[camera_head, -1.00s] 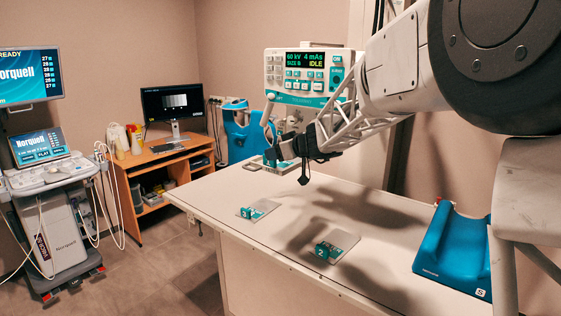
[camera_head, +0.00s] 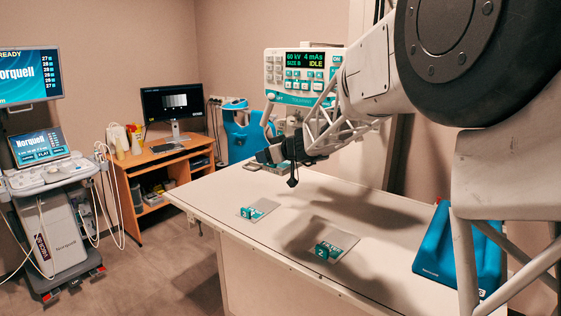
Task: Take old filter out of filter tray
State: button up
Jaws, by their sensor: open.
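My gripper (camera_head: 268,156) hangs above the far left part of the table, in front of the control unit. Its jaws are open, and nothing shows between them. The filter tray and the old filter cannot be made out clearly; the gripper covers most of a small item low behind it. Two flat grey plates with numbered teal blocks lie on the table. The plate with block 3 (camera_head: 259,209) is to the left, nearer the gripper. The plate with block 2 (camera_head: 334,245) is closer to the front edge. The gripper is apart from both plates.
The white table (camera_head: 225,190) has clear room around the plates. A blue cradle-shaped support (camera_head: 435,250) lies at the right end. The control unit (camera_head: 300,72) reads IDLE behind the gripper. A wooden desk (camera_head: 140,166) and a cart (camera_head: 62,225) stand to the left.

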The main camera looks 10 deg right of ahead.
grip_shut()
jog(key=shift+r, duration=0.15)
jog(key=shift+r, duration=1.4)
jog(key=shift+s+r, duration=0.2)
jog(key=shift+r, duration=0.1)
jog(key=s+d+r, duration=0.1)
jog(key=s+d, duration=0.1)
jog(key=s, duration=1.3)
jog(key=shift+s+r, duration=0.15)
jog(key=shift+s, duration=0.05)
